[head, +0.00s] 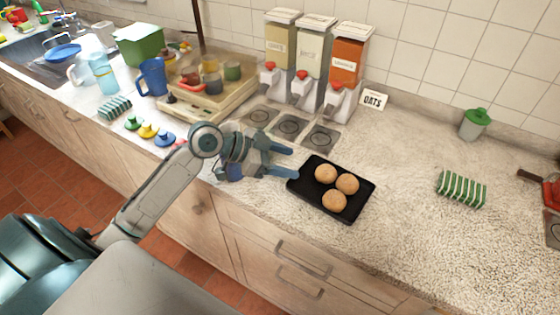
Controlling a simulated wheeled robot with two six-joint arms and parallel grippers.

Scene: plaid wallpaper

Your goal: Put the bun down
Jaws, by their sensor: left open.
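Three round brown buns lie on a black tray (309,197) on the speckled counter: one at the upper left (325,173), one at the right (347,184) and one at the front (334,202). My left gripper (294,163) is just left of the tray, its blue-grey fingers apart with nothing between them. The lower finger reaches near the tray's left corner. My right gripper is not in view.
Counter between tray and sponge is clear. A blue pitcher (152,78) stands left.

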